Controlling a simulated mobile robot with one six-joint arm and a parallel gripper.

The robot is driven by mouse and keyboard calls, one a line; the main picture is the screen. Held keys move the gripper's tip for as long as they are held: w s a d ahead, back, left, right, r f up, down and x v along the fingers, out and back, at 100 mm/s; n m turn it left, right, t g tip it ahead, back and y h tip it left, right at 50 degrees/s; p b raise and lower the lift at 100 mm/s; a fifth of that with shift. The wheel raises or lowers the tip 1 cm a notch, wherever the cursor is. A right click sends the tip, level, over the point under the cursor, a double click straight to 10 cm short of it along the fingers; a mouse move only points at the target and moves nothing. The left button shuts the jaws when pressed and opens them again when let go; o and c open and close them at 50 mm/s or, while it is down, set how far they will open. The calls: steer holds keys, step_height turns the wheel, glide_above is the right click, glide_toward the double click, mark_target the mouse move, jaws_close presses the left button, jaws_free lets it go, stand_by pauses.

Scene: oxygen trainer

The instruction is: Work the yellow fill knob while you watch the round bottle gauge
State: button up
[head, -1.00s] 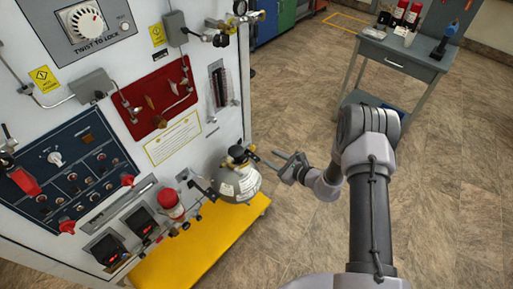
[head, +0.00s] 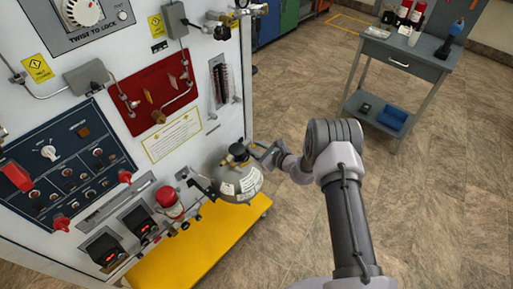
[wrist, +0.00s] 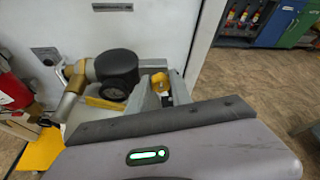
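The grey round bottle (head: 235,183) hangs on a bracket at the panel's lower right, above a yellow platform. A black cap (wrist: 117,66) sits on top, and the dark round bottle gauge (wrist: 114,91) shows just below it in the wrist view. The gauge's reading is too small to make out. The yellow fill knob (wrist: 160,82) is to the right of the gauge. My gripper (wrist: 163,88) is at the bottle's right side in the head view, its fingers apart on either side of the yellow knob. I cannot tell whether they touch it.
The white panel (head: 209,146) rises close behind the bottle. A red cylinder (wrist: 10,90) stands at the left in the wrist view. The yellow platform (head: 205,240) lies below. A grey cart (head: 407,52) is at the upper right, with free floor around it.

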steer(key=shift+f, duration=0.1)
jaws_close()
steer(key=n+b, duration=0.1)
steer(key=n+t+b, duration=0.1)
steer(key=b, duration=0.1)
steer(key=n+t+h+b, duration=0.1)
steer(key=shift+s+a+f+n, duration=0.15)
steer(key=shift+f+n, duration=0.1)
steer(key=shift+n, duration=0.05)
steer(key=n+t+b, duration=0.2)
steer(key=b, duration=0.1)
steer(key=shift+s+f+n+b, duration=0.1)
steer(key=shift+n+b, duration=0.9)
steer(key=shift+b, duration=0.1)
steer(key=shift+t, duration=0.3)
steer(key=o, duration=0.7)
jaws_free()
steer(key=p+v, duration=0.4)
steer(key=v, duration=1.3)
steer(key=shift+s+r, duration=0.25)
